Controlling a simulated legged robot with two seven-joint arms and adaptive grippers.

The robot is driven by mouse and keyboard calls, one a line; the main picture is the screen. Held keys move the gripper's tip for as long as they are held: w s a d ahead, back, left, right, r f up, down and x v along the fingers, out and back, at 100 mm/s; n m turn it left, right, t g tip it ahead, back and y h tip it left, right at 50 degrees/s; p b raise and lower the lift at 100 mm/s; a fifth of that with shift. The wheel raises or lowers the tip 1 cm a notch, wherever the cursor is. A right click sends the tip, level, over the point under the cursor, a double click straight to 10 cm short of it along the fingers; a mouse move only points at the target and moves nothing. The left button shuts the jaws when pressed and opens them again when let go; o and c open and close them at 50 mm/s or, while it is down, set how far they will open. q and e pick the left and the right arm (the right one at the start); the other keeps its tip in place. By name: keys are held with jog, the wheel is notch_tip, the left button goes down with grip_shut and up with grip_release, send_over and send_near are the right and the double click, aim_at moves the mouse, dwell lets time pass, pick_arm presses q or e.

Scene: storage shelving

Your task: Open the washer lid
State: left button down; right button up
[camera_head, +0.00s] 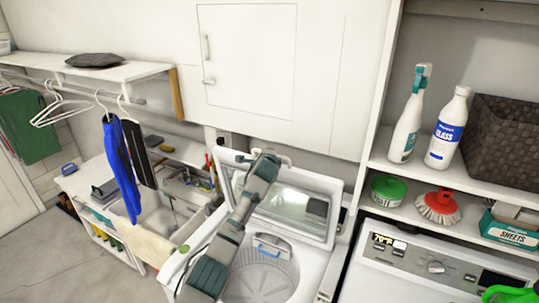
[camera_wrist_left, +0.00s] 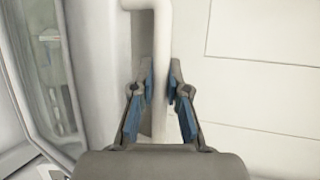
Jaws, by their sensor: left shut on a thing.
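The washer (camera_head: 315,268) stands at the lower middle of the head view, with its drum (camera_head: 268,283) exposed. Its white-framed lid (camera_head: 322,183) with a glass window is raised steeply, leaning back toward the wall. In the left wrist view the lid (camera_wrist_left: 88,75) fills the left side. My left gripper (camera_head: 268,157) is at the lid's upper edge. In the left wrist view its fingers (camera_wrist_left: 161,75) are shut on the white bar-shaped lid handle (camera_wrist_left: 160,40). My arm covers part of the lid and drum. My right gripper is not in view.
A dryer (camera_head: 420,262) stands to the right, beneath shelves with bottles (camera_head: 447,128) and a dark basket (camera_head: 505,140). A white cabinet (camera_head: 270,65) is on the wall above the lid. A sink (camera_head: 157,218) and hanging clothes (camera_head: 122,170) are to the left.

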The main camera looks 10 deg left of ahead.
pick_arm(q)
jog(key=shift+f, duration=0.3)
jog(key=c, duration=1.4)
grip_release()
jog(key=shift+w, duration=0.15)
jog(key=shift+s+d+r, duration=0.2)
jog(key=shift+s+r, duration=0.1)
jog(key=shift+s, duration=0.25)
jog(key=v, duration=1)
jog(key=shift+s, duration=0.35)
